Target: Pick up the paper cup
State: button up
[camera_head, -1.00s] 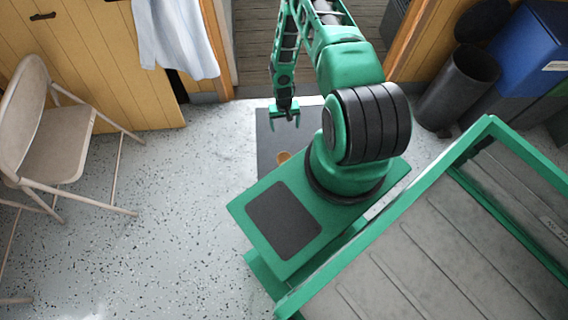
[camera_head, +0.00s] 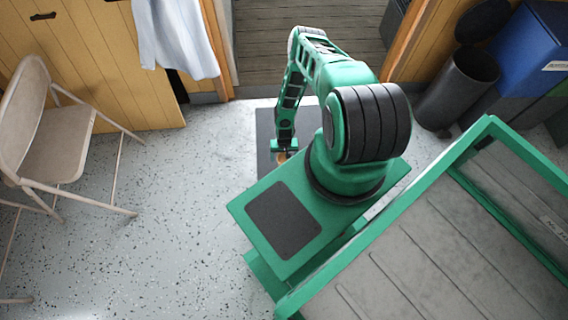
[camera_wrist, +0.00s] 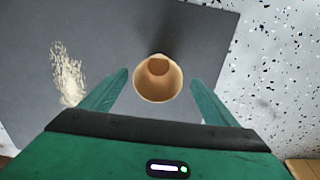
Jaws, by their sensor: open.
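The paper cup (camera_wrist: 158,90) is tan and shows in the wrist view with its round opening towards the camera, over a dark grey mat (camera_wrist: 205,35). My gripper (camera_wrist: 160,88) is open. Its two green fingers stand left and right of the cup, with a gap visible on each side. In the head view, my gripper (camera_head: 284,149) is low over the dark mat (camera_head: 265,130), and only a small tan piece of the cup (camera_head: 282,158) shows beneath it. The rest of the cup is hidden there.
A pale patch of crumbs or shavings (camera_wrist: 68,75) lies on the mat left of the cup. A beige folding chair (camera_head: 60,140) stands at the left. A black bin (camera_head: 460,85) and a blue bin (camera_head: 525,45) stand at the right. Speckled floor (camera_head: 180,200) is clear between.

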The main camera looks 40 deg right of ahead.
send_over(284, 160)
jog(key=s+a, duration=0.2)
jog(key=shift+d+f, duration=0.2)
jog(key=shift+f, duration=2.45)
jog(key=c, duration=1.1)
jog(key=shift+c, duration=0.3)
